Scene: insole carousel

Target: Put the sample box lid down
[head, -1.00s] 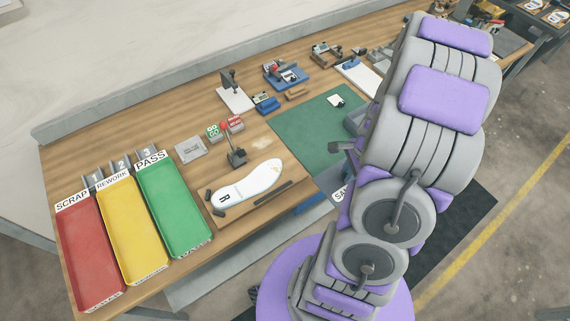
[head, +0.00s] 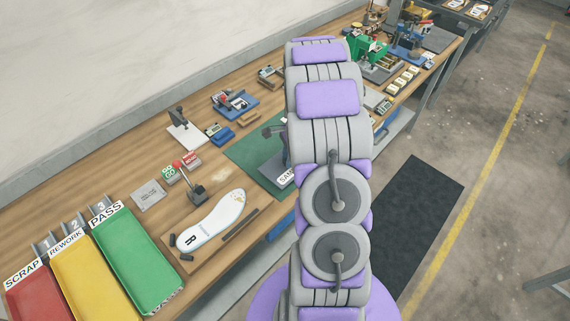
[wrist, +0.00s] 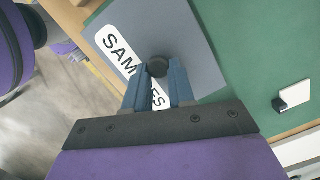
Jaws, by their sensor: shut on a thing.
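The sample box lid is a flat grey plate with a white "SAMPLES" label and a round black knob; it fills the upper middle of the wrist view (wrist: 190,35). My gripper (wrist: 158,80) has its blue fingers shut on the knob. In the head view the lid (head: 268,172) shows over the green mat (head: 243,152), partly hidden by my arm. The wrist view shows green mat (wrist: 245,60) around the lid's right side. I cannot tell whether the lid touches the mat. The sample box itself is not clearly visible.
A small white piece with a black part (wrist: 293,96) lies on the mat, right of the lid. A white insole (head: 212,222) lies on the bench, left of the mat. Red, yellow and green trays (head: 135,255) stand farther left. Fixtures (head: 235,102) line the back.

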